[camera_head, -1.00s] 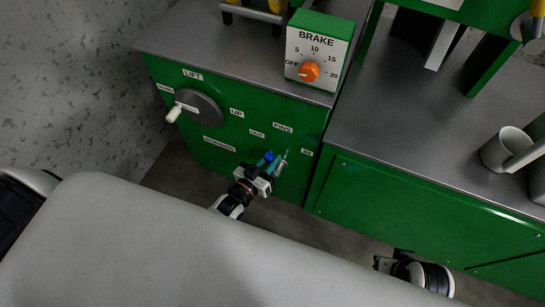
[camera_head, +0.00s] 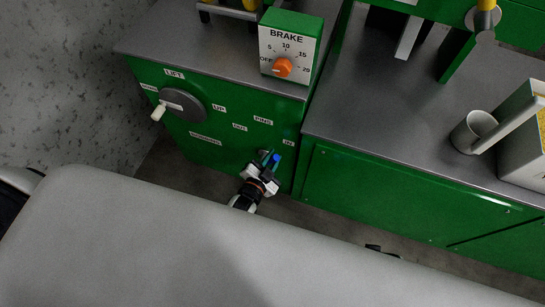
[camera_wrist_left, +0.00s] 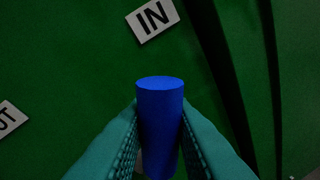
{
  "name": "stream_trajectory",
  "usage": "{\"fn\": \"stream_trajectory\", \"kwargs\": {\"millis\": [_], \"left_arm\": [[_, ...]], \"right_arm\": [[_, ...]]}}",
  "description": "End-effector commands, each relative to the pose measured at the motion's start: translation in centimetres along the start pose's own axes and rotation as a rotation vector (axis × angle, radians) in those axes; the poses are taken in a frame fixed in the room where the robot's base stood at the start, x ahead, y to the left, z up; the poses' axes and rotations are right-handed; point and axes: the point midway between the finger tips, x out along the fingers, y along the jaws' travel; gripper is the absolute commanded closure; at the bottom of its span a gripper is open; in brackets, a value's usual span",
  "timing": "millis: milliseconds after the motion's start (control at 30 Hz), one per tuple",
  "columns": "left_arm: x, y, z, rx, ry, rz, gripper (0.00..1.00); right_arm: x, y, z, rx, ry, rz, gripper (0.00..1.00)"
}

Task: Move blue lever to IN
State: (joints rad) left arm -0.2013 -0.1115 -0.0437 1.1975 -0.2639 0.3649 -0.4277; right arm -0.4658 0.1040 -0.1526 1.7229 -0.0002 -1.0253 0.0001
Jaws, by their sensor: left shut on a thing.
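The blue lever (camera_wrist_left: 160,120) stands between the teal fingers of my left gripper (camera_wrist_left: 160,150) in the left wrist view, with its round end showing. In the head view the lever's blue tip (camera_head: 276,158) shows at my left gripper (camera_head: 269,160), in front of the green panel. The gripper is shut on the lever. The IN label (camera_wrist_left: 152,18) is just above the lever; it also shows in the head view (camera_head: 288,142). Part of the OUT label (camera_wrist_left: 8,118) is at the left. The lever's base is hidden. My right gripper is not clearly visible.
The panel also bears a PINS label (camera_head: 263,121) and a grey LIFT dial (camera_head: 183,105) with a white handle. A BRAKE box (camera_head: 291,45) with an orange knob stands on the top.

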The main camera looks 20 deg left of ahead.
Motion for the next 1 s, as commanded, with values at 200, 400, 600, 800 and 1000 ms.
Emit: {"fn": "stream_trajectory", "kwargs": {"millis": [200,400,600,800,1000], "left_arm": [[-0.02,-0.12,-0.22,0.036,0.007,0.002,1.0],[-0.02,-0.16,-0.26,0.044,0.009,0.001,1.0],[-0.03,-0.2,-0.26,0.044,0.009,0.0,1.0],[-0.01,-0.13,-0.25,0.042,0.009,0.002,0.59],[-0.03,-0.05,-0.23,0.04,0.008,0.003,0.59]], "right_arm": [[0.03,0.02,0.02,0.0,-0.001,0.0,0.7],[0.04,0.02,0.03,0.0,-0.001,0.0,0.7],[0.04,0.03,0.02,0.0,-0.001,0.0,0.7],[0.05,0.03,0.01,0.0,0.0,0.001,0.7],[0.03,0.03,0.01,0.0,0.0,0.001,0.7]]}}
